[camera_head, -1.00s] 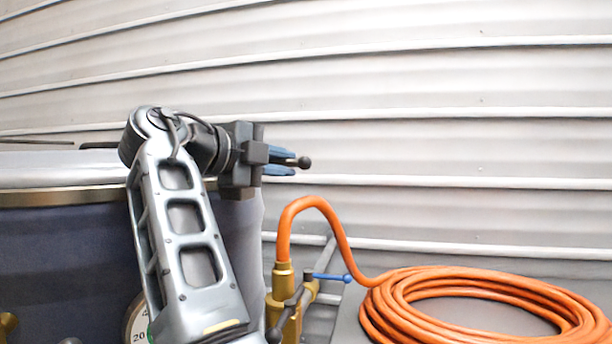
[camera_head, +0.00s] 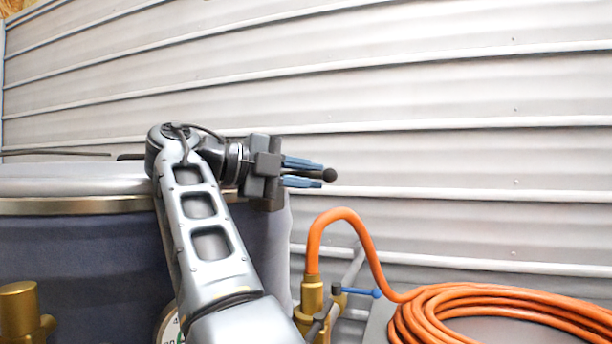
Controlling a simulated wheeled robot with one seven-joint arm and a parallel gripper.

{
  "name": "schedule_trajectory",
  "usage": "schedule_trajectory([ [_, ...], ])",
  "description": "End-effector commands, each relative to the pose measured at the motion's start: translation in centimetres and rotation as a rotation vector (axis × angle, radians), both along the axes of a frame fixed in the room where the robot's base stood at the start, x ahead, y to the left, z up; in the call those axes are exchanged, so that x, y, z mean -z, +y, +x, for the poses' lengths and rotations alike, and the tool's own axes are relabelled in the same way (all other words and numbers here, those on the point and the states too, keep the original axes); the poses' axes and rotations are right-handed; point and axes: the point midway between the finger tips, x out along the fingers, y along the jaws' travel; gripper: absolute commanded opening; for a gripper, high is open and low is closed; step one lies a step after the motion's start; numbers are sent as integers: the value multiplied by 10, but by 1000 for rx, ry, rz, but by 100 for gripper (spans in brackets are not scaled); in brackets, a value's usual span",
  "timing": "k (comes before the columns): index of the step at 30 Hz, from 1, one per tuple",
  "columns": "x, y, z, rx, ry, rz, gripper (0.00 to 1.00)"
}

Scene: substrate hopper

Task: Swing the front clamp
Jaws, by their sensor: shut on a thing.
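My gripper (camera_head: 318,174) has blue fingers and points right, beside the hopper. It is shut on a dark handle with a round black knob (camera_head: 330,175), which sticks out past the fingertips. This looks like the front clamp's handle, but the rest of the clamp is hidden behind my gripper and arm. The hopper (camera_head: 85,250) is a large dark blue drum with a pale metal rim (camera_head: 75,180) at left. My arm covers part of its right side.
A brass valve (camera_head: 311,295) with a blue lever (camera_head: 362,292) stands below my gripper. An orange hose (camera_head: 338,216) rises from it and lies coiled (camera_head: 490,300) at right. A brass fitting (camera_head: 18,310) is at lower left. A ribbed pale wall fills the back.

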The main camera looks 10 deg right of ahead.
Motion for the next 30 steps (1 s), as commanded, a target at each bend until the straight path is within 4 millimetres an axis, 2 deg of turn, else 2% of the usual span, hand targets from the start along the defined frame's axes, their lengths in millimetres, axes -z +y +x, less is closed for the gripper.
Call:
schedule_trajectory([
  [1, 2, -1, 0, 5, 3, 2, 0],
  [2, 2, -1, 0, 5, 3, 2, 20],
  [8, 1, -1, 0, 3, 3, 1, 39],
  [17, -2, 0, 0, 1, 0, 1, 40],
  [22, -18, -1, 0, 1, -2, 1, 40],
  [25, -35, -1, 0, 1, -4, 0, 40],
  [26, -41, -1, 0, 2, -5, -1, 44],
  [28, -47, -9, -4, 3, -10, -1, 63],
  [30, -55, -20, -9, 5, -14, -1, 76],
])
